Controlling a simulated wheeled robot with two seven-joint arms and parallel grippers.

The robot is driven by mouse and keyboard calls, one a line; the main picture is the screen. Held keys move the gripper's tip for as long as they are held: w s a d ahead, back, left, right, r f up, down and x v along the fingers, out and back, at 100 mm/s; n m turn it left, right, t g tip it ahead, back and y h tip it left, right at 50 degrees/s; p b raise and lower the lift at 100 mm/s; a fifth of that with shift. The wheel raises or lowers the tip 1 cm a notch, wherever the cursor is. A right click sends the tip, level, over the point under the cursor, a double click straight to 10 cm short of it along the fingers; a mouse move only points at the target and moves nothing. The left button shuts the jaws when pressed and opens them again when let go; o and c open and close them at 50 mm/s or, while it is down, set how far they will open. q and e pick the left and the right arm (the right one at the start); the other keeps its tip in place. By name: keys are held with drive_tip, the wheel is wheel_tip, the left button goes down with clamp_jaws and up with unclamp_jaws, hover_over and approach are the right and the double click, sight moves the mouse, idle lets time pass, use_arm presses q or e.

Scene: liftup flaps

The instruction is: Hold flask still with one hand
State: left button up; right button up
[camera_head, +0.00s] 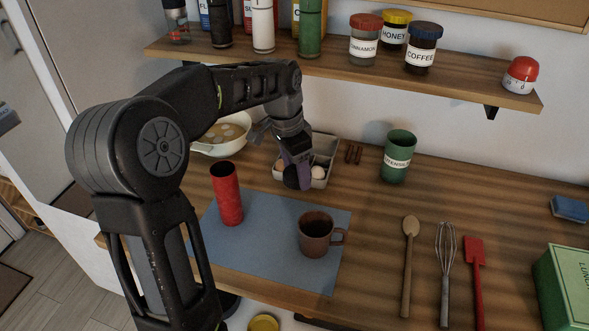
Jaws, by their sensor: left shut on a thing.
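A red, open-topped cylinder (228,196), which may be the flask, stands upright on a blue mat (262,262). My left gripper (294,150) is behind and to the right of it, apart from it, over a grey tray (327,151). The gripper is shut on a dark purple, upright thing (297,172). Its shape is small and partly hidden, so I cannot tell exactly what it is. My right gripper is not in view.
A brown mug (316,233) stands on the mat's right part. A white bowl (224,134) is behind the red cylinder. A green utensil pot (398,157), wooden spoon (409,262), whisk (446,265) and red spatula (475,270) are to the right. A shelf (455,82) overhangs the back.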

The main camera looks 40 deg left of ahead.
use_arm(q)
drive_tip(key=w+d+f+n, duration=0.1)
drive_tip(key=d+f, duration=0.1)
drive_tip(key=d, duration=0.3)
drive_tip(key=w+d+f+n, duration=0.1)
drive_tip(key=d+f+n, duration=0.1)
drive_tip(key=d, duration=0.4)
drive_tip(key=w+d+f+n, duration=0.2)
drive_tip(key=d+f, duration=0.2)
drive_tip(key=d, duration=0.2)
drive_tip(key=shift+w+d+y, duration=0.1)
drive_tip(key=shift+y, duration=0.3)
